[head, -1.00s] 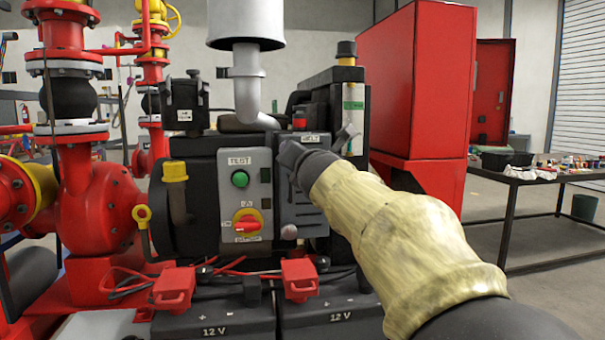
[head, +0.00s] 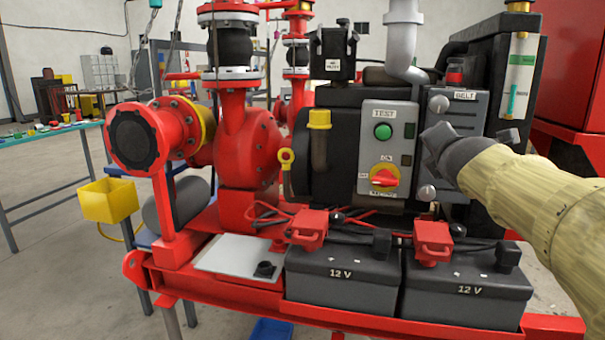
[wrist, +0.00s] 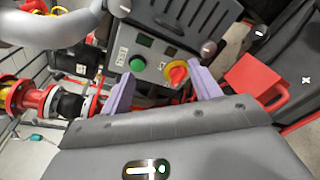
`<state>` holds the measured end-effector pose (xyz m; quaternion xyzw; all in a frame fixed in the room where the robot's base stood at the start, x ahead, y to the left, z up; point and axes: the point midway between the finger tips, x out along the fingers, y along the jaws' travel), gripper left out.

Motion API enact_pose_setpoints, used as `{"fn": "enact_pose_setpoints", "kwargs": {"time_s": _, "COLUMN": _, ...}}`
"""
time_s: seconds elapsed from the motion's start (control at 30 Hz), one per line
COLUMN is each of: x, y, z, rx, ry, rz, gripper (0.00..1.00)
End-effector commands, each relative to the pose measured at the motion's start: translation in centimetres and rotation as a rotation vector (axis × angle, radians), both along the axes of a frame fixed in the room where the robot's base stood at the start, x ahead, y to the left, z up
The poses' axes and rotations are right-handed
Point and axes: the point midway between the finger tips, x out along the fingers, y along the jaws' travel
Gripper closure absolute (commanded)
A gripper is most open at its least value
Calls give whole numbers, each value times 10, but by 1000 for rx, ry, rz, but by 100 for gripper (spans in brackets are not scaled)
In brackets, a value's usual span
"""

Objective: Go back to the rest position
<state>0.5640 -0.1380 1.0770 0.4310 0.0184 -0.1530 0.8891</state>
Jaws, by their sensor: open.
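My gripper (head: 462,147) is at the right in the head view, in front of the grey BELT cover (head: 450,112) of the engine. In the wrist view my gripper (wrist: 165,93) shows two purple fingers spread wide apart with nothing between them. Beyond the fingers is the grey control panel (head: 374,150) with a green TEST button (head: 383,131) and a red and yellow rotary switch (head: 384,177). The panel also shows tilted in the wrist view (wrist: 142,45). The head view does not show clearly whether the gripper touches the cover.
Two 12 V batteries (head: 341,278) with red terminal clamps (head: 308,229) stand below the panel. The red pump (head: 247,147) and its pipes are at the left. A yellow box (head: 109,201) hangs farther left. A red cabinet (head: 572,165) stands at the right. Open floor (head: 60,285) shows at lower left.

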Motion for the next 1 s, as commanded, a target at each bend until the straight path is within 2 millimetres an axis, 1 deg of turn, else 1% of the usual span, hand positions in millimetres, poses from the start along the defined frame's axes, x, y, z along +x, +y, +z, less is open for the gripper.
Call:
{"fn": "enact_pose_setpoints", "kwargs": {"time_s": 0.03, "x": 1, "y": 8, "z": -28, "rx": 120, "ry": 38, "rz": -17, "gripper": 38}}
{"fn": "enact_pose_setpoints", "kwargs": {"time_s": 0.07, "x": 0, "y": 13, "z": -46, "rx": 203, "ry": 58, "rz": -33, "gripper": 38}}
{"fn": "enact_pose_setpoints", "kwargs": {"time_s": 0.1, "x": -2, "y": 20, "z": -70, "rx": 315, "ry": 89, "rz": -59, "gripper": 38}}
{"fn": "enact_pose_setpoints", "kwargs": {"time_s": 0.17, "x": -7, "y": 31, "z": -105, "rx": 479, "ry": 132, "rz": -108, "gripper": 38}}
{"fn": "enact_pose_setpoints", "kwargs": {"time_s": 0.2, "x": -12, "y": 39, "z": -128, "rx": 584, "ry": 162, "rz": -149, "gripper": 38}}
{"fn": "enact_pose_setpoints", "kwargs": {"time_s": 0.27, "x": -22, "y": 49, "z": -163, "rx": 738, "ry": 206, "rz": -220, "gripper": 38}}
{"fn": "enact_pose_setpoints", "kwargs": {"time_s": 0.3, "x": -30, "y": 56, "z": -185, "rx": 836, "ry": 234, "rz": -275, "gripper": 38}}
{"fn": "enact_pose_setpoints", "kwargs": {"time_s": 0.37, "x": -45, "y": 67, "z": -217, "rx": 978, "ry": 274, "rz": -367, "gripper": 38}}
{"fn": "enact_pose_setpoints", "kwargs": {"time_s": 0.4, "x": -56, "y": 74, "z": -238, "rx": 1069, "ry": 299, "rz": -437, "gripper": 38}}
{"fn": "enact_pose_setpoints", "kwargs": {"time_s": 0.47, "x": -75, "y": 85, "z": -268, "rx": 1196, "ry": 332, "rz": -551, "gripper": 38}}
{"fn": "enact_pose_setpoints", "kwargs": {"time_s": 0.5, "x": -88, "y": 91, "z": -286, "rx": 1274, "ry": 352, "rz": -631, "gripper": 38}}
{"fn": "enact_pose_setpoints", "kwargs": {"time_s": 0.57, "x": -108, "y": 101, "z": -310, "rx": 1374, "ry": 373, "rz": -751, "gripper": 38}}
{"fn": "enact_pose_setpoints", "kwargs": {"time_s": 0.6, "x": -121, "y": 106, "z": -324, "rx": 1431, "ry": 382, "rz": -830, "gripper": 38}}
{"fn": "enact_pose_setpoints", "kwargs": {"time_s": 0.7, "x": -153, "y": 117, "z": -353, "rx": 1547, "ry": 394, "rz": -1017, "gripper": 38}}
{"fn": "enact_pose_setpoints", "kwargs": {"time_s": 0.8, "x": -182, "y": 128, "z": -375, "rx": 1629, "ry": 393, "rz": -1196, "gripper": 38}}
{"fn": "enact_pose_setpoints", "kwargs": {"time_s": 0.93, "x": -221, "y": 139, "z": -399, "rx": 1706, "ry": 372, "rz": -1428, "gripper": 38}}
{"fn": "enact_pose_setpoints", "kwargs": {"time_s": 1.0, "x": -218, "y": 139, "z": -379, "rx": 1711, "ry": 366, "rz": -1422, "gripper": 38}}
